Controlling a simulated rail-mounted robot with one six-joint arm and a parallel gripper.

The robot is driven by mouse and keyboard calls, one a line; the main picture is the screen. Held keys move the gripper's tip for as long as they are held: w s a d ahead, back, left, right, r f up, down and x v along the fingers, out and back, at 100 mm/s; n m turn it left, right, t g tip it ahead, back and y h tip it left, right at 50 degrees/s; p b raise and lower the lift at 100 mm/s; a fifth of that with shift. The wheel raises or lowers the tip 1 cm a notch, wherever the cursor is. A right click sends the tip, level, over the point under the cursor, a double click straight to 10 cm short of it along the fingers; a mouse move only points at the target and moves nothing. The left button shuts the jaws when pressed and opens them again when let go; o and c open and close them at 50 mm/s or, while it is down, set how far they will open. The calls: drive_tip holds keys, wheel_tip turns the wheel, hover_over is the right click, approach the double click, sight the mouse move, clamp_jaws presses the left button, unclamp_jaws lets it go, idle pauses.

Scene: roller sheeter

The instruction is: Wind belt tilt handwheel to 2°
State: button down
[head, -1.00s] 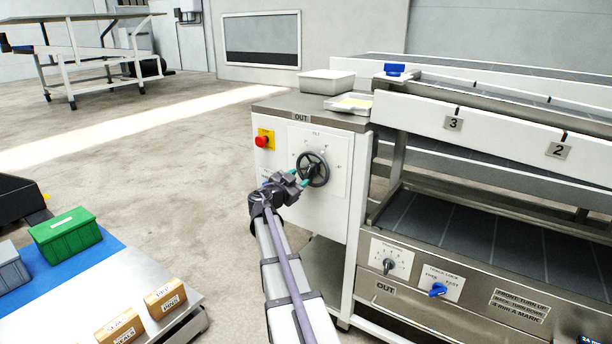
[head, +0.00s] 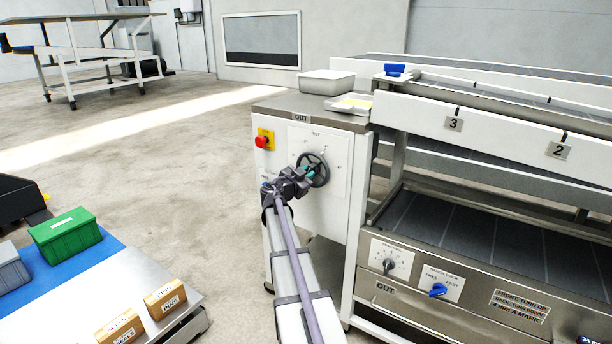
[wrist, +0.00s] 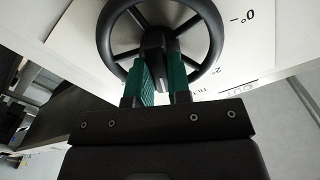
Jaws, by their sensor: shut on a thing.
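The belt tilt handwheel (head: 325,161) is a dark spoked wheel on a white dial plate on the front of the white cabinet. In the wrist view its black rim (wrist: 214,38) fills the top. My gripper (head: 309,173) reaches it from the lower left, and its teal fingers (wrist: 161,70) are shut on the dark middle part of the wheel. The dial plate (wrist: 240,65) carries printed marks, among them 0° and 2°, at the wheel's right in the wrist view. The wheel's exact setting cannot be read.
A red stop button (head: 263,142) sits left of the dial plate. A grey tray (head: 326,82) stands on the cabinet top. The conveyor panel with a blue knob (head: 438,290) is at the right. A bench with a green crate (head: 66,238) and small boxes is at lower left.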

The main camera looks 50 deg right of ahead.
idle(0.4)
drive_tip(key=shift+n, duration=4.9)
drive_tip(key=c, duration=1.1)
unclamp_jaws()
drive_tip(key=shift+o, duration=0.2)
drive_tip(key=shift+a, duration=0.15)
drive_tip(key=s+a, duration=0.2)
drive_tip(key=a, duration=0.8)
drive_tip(key=shift+a, duration=0.2)
